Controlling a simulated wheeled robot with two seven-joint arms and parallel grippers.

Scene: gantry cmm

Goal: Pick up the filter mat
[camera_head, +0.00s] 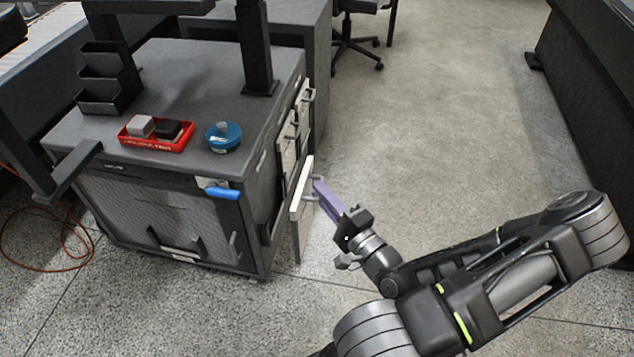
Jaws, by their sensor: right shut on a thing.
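A flat purple piece (327,198), which I take to be the filter mat, shows nearly edge-on beside the machine's right side. My right gripper (346,222) is shut on its near lower end and holds it above the floor, tilted up to the left. Its far end lies close to the handle of a pale panel or drawer front (301,195) that stands out from the grey cabinet (205,70). I cannot tell whether they touch. My left gripper is not in view.
On the cabinet top are a red tray (157,148) with a light and a dark block, and a blue round item (223,137). A blue handle (221,193) is on the front. An orange cable (45,262) lies at left. The floor (440,120) is clear to the right.

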